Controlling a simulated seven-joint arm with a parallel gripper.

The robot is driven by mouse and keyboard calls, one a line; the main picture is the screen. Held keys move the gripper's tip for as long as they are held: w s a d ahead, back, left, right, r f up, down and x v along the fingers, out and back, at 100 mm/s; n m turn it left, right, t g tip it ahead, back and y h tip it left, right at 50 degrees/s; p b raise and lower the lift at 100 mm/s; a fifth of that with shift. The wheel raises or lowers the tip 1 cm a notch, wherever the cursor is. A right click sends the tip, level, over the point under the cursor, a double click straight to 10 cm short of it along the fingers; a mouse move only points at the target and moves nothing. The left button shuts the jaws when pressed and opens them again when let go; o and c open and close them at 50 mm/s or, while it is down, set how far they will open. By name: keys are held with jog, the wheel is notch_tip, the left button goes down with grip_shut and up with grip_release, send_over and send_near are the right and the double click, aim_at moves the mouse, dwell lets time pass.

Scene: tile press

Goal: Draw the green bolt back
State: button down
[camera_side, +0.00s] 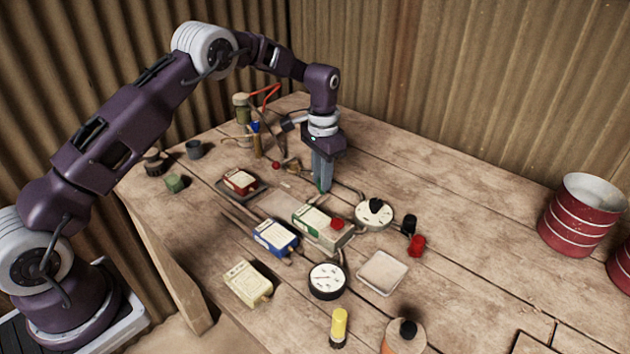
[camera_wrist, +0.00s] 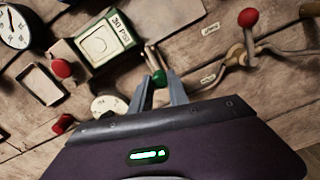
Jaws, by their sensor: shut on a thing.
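The green bolt's round knob (camera_wrist: 158,77) shows between my fingertips in the wrist view. A pale rod or guide runs from it up and left, close to the green-trimmed box (camera_wrist: 101,42) with a 30 PSI label. My gripper (camera_wrist: 163,92) is shut on the knob, one finger on each side. In the side view my gripper (camera_side: 322,188) points down to the table, just behind the green-trimmed box (camera_side: 309,217). The fingers mostly hide the bolt there.
A white dial with a black knob (camera_side: 374,211) stands right of the gripper. A red box (camera_side: 240,181), a blue box (camera_side: 275,238) and a cream box (camera_side: 248,283) lie left and in front. A red ball-topped lever (camera_wrist: 248,18) stands at upper right in the wrist view.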

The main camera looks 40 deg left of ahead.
jog(key=shift+w+r, duration=0.1)
jog(key=shift+w, duration=0.15)
jog(key=c, duration=1.5)
grip_release()
jog(key=shift+w, duration=0.1)
jog(key=shift+o, duration=1.2)
notch_tip(320, 180, up, 7)
